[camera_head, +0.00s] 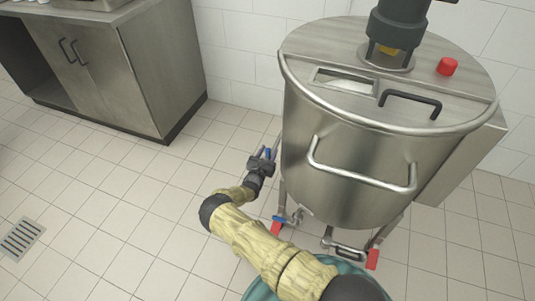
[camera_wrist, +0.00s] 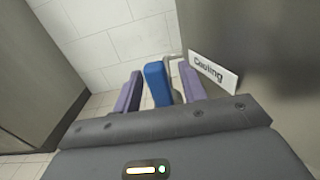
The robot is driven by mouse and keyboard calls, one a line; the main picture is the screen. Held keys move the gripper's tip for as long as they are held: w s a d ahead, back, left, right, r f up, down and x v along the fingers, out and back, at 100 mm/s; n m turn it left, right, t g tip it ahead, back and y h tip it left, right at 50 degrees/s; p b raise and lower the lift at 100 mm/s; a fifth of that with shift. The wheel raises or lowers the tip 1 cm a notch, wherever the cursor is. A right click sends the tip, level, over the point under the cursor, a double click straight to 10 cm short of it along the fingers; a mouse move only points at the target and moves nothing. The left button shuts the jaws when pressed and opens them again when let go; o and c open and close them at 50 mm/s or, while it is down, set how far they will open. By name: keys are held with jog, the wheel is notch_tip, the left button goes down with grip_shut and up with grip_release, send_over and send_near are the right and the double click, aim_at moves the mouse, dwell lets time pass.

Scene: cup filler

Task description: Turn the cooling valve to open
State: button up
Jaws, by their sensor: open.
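The cooling valve's blue handle (camera_wrist: 157,82) shows in the wrist view beside a white sign reading "Cooling" (camera_wrist: 213,73). My gripper (camera_wrist: 160,92) is open, with one purple-grey finger on each side of the blue handle. I cannot tell whether either finger touches it. In the head view my gripper (camera_head: 263,160) is at the left side of the steel kettle (camera_head: 345,150), and a bit of the blue handle (camera_head: 268,153) shows at its tip. The lower part of the valve is hidden behind the gripper.
Another blue handle (camera_head: 280,219) sits low under the kettle, near red feet (camera_head: 372,259). A steel cabinet (camera_head: 90,75) stands at the left against the tiled wall. The tiled floor between has a drain (camera_head: 21,238) and is otherwise clear.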

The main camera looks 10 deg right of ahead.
notch_tip(320, 180, up, 10)
jog(key=p, duration=0.3)
jog(key=shift+f, duration=0.2)
